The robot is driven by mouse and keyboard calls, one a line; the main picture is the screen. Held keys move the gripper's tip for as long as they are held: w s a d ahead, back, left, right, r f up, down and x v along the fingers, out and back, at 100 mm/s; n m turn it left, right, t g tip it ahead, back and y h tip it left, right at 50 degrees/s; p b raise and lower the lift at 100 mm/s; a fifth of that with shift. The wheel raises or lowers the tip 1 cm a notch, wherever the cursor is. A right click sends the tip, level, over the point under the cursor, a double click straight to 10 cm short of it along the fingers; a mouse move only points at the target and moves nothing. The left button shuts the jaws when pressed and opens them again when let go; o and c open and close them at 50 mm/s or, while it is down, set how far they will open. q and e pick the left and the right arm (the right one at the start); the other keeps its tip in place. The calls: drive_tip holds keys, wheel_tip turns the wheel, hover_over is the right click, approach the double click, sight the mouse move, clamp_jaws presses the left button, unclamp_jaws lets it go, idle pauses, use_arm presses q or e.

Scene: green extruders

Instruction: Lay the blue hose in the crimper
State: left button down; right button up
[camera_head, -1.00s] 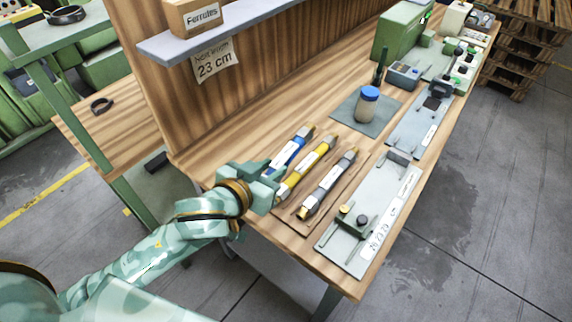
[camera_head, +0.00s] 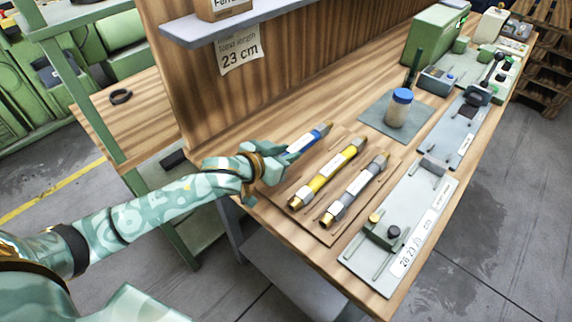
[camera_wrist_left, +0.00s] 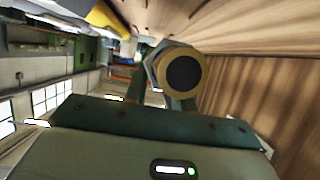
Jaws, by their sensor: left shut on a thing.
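The blue hose (camera_head: 305,140) has a white label and brass-and-grey end fittings. It lies at the left end of the row of hoses in the head view. My left gripper (camera_head: 275,165) is shut on its near end, and the gripper hides that end. In the left wrist view, a round brass fitting with a dark bore (camera_wrist_left: 182,73) shows end-on between the fingers. I cannot tell whether the hose is clear of the board. A green machine (camera_head: 437,35) stands at the far end of the bench; I cannot tell whether it is the crimper. My right gripper is not in view.
A yellow hose (camera_head: 328,174) and a grey hose (camera_head: 355,190) lie right of the blue one on a wooden board (camera_head: 290,212). A shelf (camera_head: 235,24) overhangs the left back.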

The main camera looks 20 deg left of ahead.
use_arm(q)
drive_tip(key=f, duration=0.1)
drive_tip(key=f+b, duration=0.2)
drive_tip(key=f, duration=0.1)
drive_tip(key=shift+w+a, duration=0.15)
drive_tip(key=shift+w, duration=0.15)
drive_tip(key=shift+r, duration=0.1)
drive_tip(key=c, duration=1.1)
unclamp_jaws()
drive_tip(key=shift+c, duration=0.2)
